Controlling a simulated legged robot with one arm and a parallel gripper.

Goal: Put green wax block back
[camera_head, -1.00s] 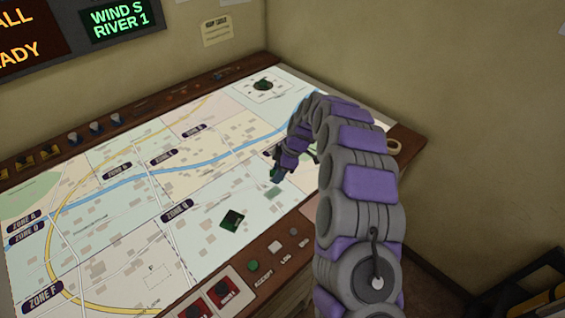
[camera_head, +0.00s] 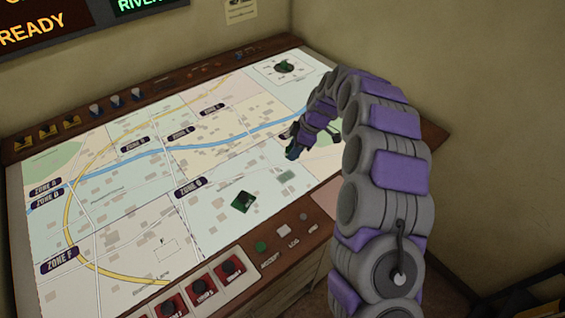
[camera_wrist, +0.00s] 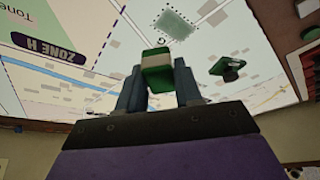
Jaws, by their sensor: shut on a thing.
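The green wax block (camera_wrist: 156,72), green with a pale band, is held between the fingers of my gripper (camera_wrist: 158,88) in the wrist view. In the head view my gripper (camera_head: 292,152) is over the right part of the map table (camera_head: 110,215), just beyond a small green patch (camera_head: 287,176). The block is small and dark there, partly hidden by the fingers. The patch also shows in the wrist view (camera_wrist: 175,25), ahead of the block and apart from it. I cannot tell the exact height above the map.
A dark green square piece (camera_head: 244,202) lies on the map left of my gripper. Another dark green piece (camera_head: 284,66) sits at the far corner. Red buttons (camera_head: 201,287) and a green button (camera_head: 262,247) line the front edge. The map's middle is clear.

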